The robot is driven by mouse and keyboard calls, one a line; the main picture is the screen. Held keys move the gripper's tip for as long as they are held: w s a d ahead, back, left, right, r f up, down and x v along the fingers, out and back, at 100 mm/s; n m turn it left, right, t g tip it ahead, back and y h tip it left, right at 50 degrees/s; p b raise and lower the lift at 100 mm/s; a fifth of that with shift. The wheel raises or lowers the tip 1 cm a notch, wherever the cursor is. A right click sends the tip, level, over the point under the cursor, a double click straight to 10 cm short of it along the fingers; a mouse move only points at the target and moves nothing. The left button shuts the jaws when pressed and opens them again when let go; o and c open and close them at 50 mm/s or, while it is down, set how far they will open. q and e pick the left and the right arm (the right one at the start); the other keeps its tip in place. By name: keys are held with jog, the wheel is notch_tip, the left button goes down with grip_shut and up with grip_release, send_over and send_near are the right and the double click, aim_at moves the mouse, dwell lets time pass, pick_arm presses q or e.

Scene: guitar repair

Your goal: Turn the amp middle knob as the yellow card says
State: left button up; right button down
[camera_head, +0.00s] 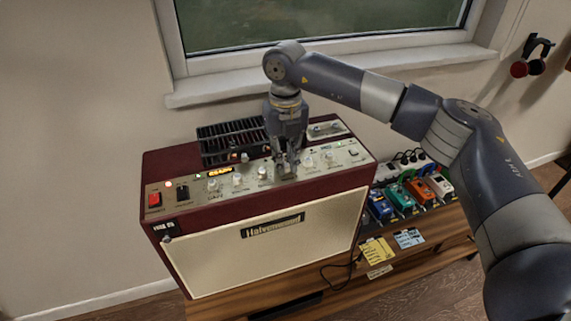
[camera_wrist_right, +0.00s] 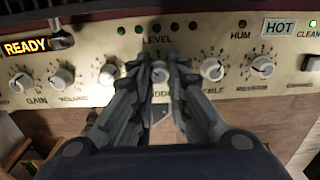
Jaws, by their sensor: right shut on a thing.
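The amp (camera_head: 262,222) is a dark red cabinet with a cream front and a control panel along its top edge. My right gripper (camera_head: 287,170) comes down onto the panel from above. In the right wrist view its two fingers (camera_wrist_right: 160,80) are closed around the white middle knob (camera_wrist_right: 160,72), under the LEVEL lights. The fingers hide the knob's sides and part of its label and scale. The yellow card (camera_head: 377,251) lies on the wooden bench right of the amp; its writing is too small to read. My left gripper is out of view.
A READY display (camera_wrist_right: 25,47) is lit, and a HOT sign (camera_wrist_right: 279,27) shows. A black rack (camera_head: 231,140) stands on the amp. Coloured pedals (camera_head: 403,197) and a blue card (camera_head: 409,238) are at right.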

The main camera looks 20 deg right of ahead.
jog(key=shift+w+r+n+b, duration=0.1)
jog(key=shift+n+b, duration=0.35)
jog(key=shift+n, duration=0.85)
jog(key=c, duration=1.5)
grip_release()
notch_tip(320, 180, up, 12)
jog(key=shift+f, duration=0.1)
